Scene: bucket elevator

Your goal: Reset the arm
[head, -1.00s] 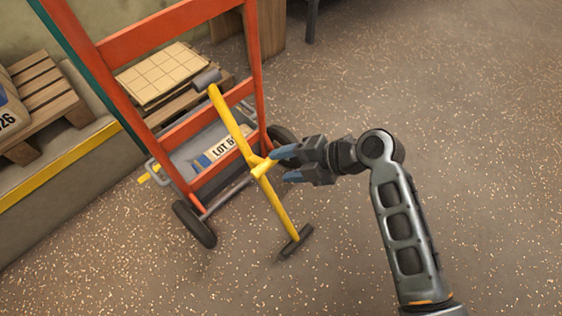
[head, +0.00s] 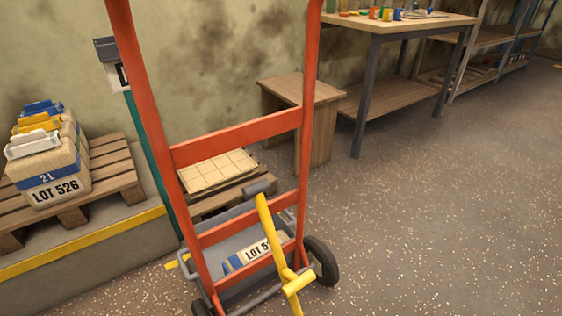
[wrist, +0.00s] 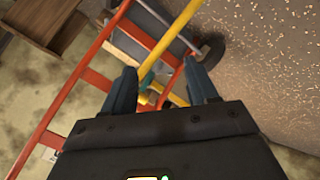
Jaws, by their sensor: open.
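My gripper (wrist: 160,68) shows only in the wrist view, with its two dark blue fingers apart. A yellow bar (wrist: 178,38) crosses the gap between the fingers in that view. I cannot tell how far it is from them, but nothing is clearly gripped. In the head view the yellow bar (head: 272,235) leans in front of an orange hand truck (head: 240,138), with a grey end at its top and its lower part cut off by the frame. The hand truck's orange frame (wrist: 88,75) also shows in the wrist view. My arm is out of the head view.
Left, a pallet (head: 112,178) carries a LOT 526 container (head: 50,178) on a yellow-edged ledge (head: 85,240). A wooden stand (head: 300,92) and workbench (head: 400,24) stand behind. The floor at right is clear.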

